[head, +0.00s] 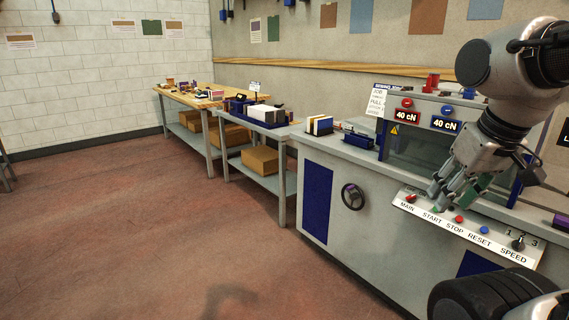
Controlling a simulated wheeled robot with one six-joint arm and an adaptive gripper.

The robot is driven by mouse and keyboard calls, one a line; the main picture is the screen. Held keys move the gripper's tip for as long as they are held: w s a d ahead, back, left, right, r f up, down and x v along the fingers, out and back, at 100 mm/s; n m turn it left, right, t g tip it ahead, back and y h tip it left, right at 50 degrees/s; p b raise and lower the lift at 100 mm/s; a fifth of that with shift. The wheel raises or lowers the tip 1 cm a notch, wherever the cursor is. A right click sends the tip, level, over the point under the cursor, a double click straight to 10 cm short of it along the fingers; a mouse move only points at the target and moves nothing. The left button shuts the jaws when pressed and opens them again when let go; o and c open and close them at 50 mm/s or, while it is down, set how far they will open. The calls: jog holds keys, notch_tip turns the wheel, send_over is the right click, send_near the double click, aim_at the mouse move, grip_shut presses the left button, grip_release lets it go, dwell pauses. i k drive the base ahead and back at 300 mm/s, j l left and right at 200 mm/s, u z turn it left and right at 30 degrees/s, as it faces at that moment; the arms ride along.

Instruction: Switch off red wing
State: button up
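A small red knob (411,198) sits above the word MAIN at the left end of the sloped white control panel (449,224). Its fine shape and exact turn are too small to tell. My gripper (447,197) reaches down from the upper right, just right of the red knob and close above the START part of the panel. Whether it touches the panel cannot be told. The fingers overlap in this view, so their opening is unclear. Nothing is clearly held.
A red button (459,219), a blue button (484,230) and a speed selector (518,243) lie farther right on the panel. A black handwheel (353,197) is on the machine front.

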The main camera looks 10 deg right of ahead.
aim_at(411, 198)
jog(key=i+j+z, duration=0.15)
jog(key=i+z, duration=0.15)
jog(key=i, duration=0.15)
jog(key=i+j+z, duration=0.2)
jog(key=i+z, duration=0.15)
jog(key=i+j+z, duration=0.3)
jog(key=i+l+u, duration=0.35)
jog(key=u, duration=0.15)
jog(key=z, duration=1.35)
